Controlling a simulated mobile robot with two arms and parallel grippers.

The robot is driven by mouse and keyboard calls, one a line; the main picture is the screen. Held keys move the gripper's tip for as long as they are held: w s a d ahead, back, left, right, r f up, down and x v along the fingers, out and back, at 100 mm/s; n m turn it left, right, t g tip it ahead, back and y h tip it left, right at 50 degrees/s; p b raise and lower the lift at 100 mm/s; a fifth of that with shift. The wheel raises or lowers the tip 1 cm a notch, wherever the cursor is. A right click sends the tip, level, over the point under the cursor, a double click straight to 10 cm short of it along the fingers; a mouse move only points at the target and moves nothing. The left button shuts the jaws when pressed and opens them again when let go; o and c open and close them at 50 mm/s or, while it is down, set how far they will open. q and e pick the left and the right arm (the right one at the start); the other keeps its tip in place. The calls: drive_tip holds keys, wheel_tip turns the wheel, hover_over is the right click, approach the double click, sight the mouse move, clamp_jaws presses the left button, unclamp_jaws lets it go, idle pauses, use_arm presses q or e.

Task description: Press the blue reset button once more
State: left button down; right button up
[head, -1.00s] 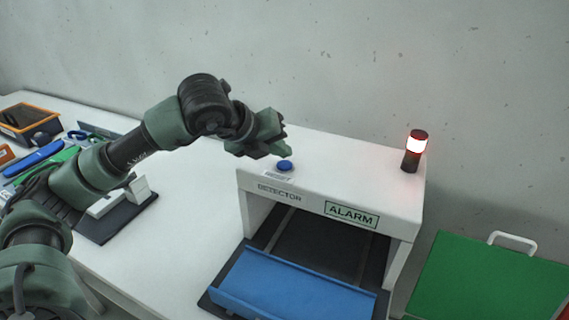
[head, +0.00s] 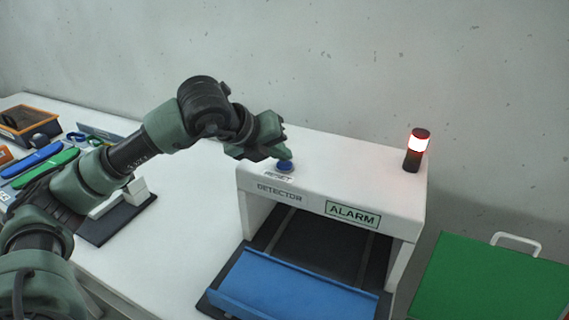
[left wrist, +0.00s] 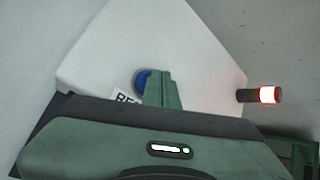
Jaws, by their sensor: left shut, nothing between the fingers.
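The blue reset button (head: 285,168) sits on top of the white detector (head: 345,186), behind a RESET label (head: 278,177). My left gripper (head: 284,157) is shut and empty, with its fingertips right at the button and covering part of it. Whether the tips touch or press it I cannot tell. In the left wrist view the shut fingers (left wrist: 163,90) overlap the right side of the button (left wrist: 141,82). The alarm lamp (head: 416,150) on the detector glows white and red, and the panel (head: 353,214) reads ALARM. My right gripper is not in view.
A blue tray (head: 290,285) lies at the detector's opening. A green lidded case (head: 490,280) with a white handle stands at the right. An orange-rimmed bin (head: 30,125) and blue and green tools (head: 45,162) lie at the left. The wall is behind.

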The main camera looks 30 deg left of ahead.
sight(281, 165)
use_arm(q)
drive_tip(key=shift+f+b, duration=0.4)
drive_tip(key=shift+b, duration=0.05)
idle(0.3)
drive_tip(key=shift+r, duration=0.1)
idle(0.3)
drive_tip(key=shift+r+p, duration=0.5)
drive_tip(key=shift+r, duration=0.35)
drive_tip(key=shift+r+p, duration=1.6)
drive_tip(key=shift+r, duration=0.95)
drive_tip(key=shift+f, duration=0.1)
